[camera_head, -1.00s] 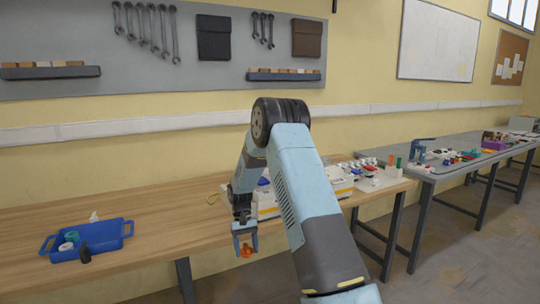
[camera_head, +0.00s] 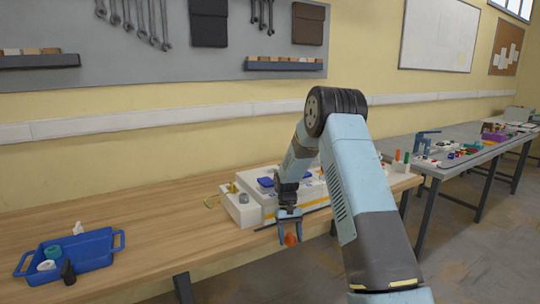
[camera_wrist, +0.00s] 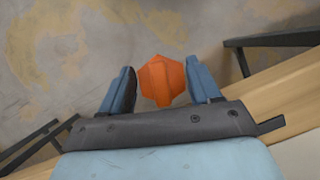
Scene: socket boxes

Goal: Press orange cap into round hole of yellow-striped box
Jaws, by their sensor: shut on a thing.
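My gripper (camera_head: 289,232) is shut on the orange cap (camera_head: 290,239) and holds it in the air at the front edge of the wooden bench. In the wrist view the orange cap (camera_wrist: 162,80) sits between the two blue fingers of my gripper (camera_wrist: 160,88), with the floor beyond it. A white box with a yellow stripe (camera_head: 317,207) stands on the bench just behind my gripper. My arm covers much of this box. Its round hole cannot be made out.
A blue tray (camera_head: 97,262) with several small items is at the left of the bench. A white container (camera_head: 243,210) stands at the left end of the striped box. A grey table (camera_head: 458,165) with many small parts is at the right. The bench middle is clear.

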